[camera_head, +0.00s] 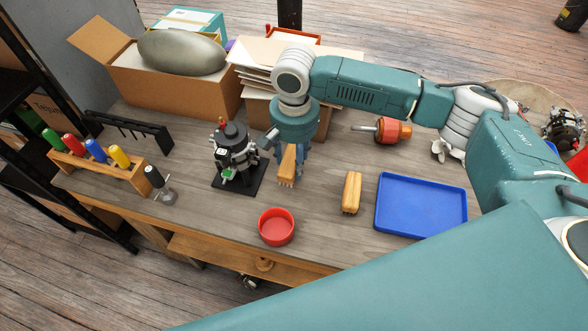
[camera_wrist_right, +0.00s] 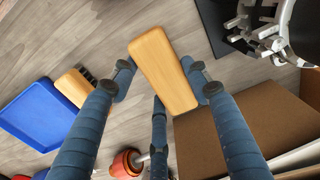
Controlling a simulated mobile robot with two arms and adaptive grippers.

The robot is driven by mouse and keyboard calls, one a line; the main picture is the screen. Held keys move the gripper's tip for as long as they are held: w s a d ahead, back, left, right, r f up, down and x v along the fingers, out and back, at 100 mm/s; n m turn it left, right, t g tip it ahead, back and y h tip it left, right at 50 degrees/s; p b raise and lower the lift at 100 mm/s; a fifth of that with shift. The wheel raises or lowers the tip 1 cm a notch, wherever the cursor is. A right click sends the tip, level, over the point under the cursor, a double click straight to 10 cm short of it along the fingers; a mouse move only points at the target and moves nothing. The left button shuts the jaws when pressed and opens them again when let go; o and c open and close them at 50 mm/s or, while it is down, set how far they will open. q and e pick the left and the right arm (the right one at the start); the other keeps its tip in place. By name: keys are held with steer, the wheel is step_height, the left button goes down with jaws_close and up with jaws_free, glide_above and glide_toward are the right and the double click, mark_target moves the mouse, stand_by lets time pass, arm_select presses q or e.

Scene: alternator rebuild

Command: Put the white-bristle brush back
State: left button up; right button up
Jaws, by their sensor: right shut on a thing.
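My right gripper (camera_head: 288,158) is shut on a wooden-handled brush (camera_head: 287,166) and holds it over the table, beside the black alternator stand. The held brush also shows between the fingers in the right wrist view (camera_wrist_right: 163,68). Small pale bristles show at its lower end in the head view. A second wooden brush (camera_head: 351,191) lies on the table left of the blue tray. In the right wrist view that second brush (camera_wrist_right: 76,87) has dark bristles at one edge. My left gripper is not in view.
A blue tray (camera_head: 379,217) is empty at the right. A red bowl (camera_head: 276,227) stands near the front edge. The alternator stand (camera_head: 235,160) is left of my gripper. A red and steel rotor (camera_head: 394,130) lies behind the tray. Open boxes (camera_head: 190,98) stand at the back.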

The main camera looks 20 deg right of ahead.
steer(key=shift+a+f, duration=0.1)
steer(key=shift+f, duration=0.6)
step_height(320, 180, down, 4)
steer(key=shift+r, duration=0.25)
steer(key=shift+f, duration=0.2)
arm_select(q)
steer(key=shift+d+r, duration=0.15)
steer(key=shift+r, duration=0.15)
arm_select(e)
steer(key=shift+f, duration=0.1)
steer(key=o, duration=1)
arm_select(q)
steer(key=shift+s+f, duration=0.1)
